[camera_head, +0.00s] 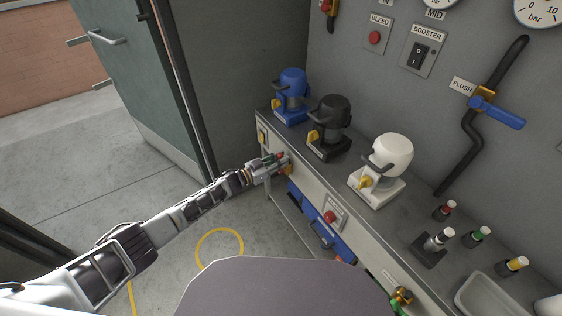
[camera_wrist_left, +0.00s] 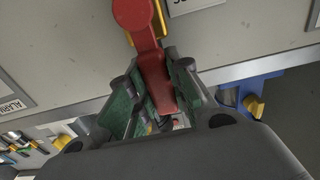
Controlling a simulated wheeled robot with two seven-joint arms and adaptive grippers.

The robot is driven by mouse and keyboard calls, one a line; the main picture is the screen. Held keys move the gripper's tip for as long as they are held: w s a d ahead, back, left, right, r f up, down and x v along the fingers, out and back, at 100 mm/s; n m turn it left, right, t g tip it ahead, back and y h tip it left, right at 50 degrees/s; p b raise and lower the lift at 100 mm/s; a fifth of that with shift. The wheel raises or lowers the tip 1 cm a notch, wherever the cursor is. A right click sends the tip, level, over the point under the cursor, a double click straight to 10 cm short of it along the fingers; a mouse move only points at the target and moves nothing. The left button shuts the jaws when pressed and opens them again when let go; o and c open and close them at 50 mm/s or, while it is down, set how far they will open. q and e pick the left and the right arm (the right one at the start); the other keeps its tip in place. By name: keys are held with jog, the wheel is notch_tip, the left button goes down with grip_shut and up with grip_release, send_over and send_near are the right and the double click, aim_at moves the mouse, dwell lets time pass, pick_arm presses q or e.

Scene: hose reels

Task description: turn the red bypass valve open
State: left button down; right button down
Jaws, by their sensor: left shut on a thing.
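The red valve handle (camera_wrist_left: 137,14) is a flat lever with a round hub, seen in the left wrist view on a brass-yellow body (camera_wrist_left: 160,18) on the grey front panel. Its bar runs down between the green-padded fingers of my left gripper (camera_wrist_left: 155,98), which is shut on it. In the head view my left gripper (camera_head: 268,163) reaches the front of the bench at its far end. The handle is mostly hidden there by the fingers. A label beside the valve is cut off, so its name cannot be read. My right gripper is not in view.
Blue (camera_head: 292,83), black (camera_head: 331,113) and white (camera_head: 393,152) machines stand on the bench (camera_head: 405,212) above the gripper.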

pick_arm(q)
jog(key=shift+f, duration=0.1)
jog(key=c, duration=1.3)
grip_release()
jog(key=shift+a, duration=0.1)
jog(key=shift+v, duration=5.95)
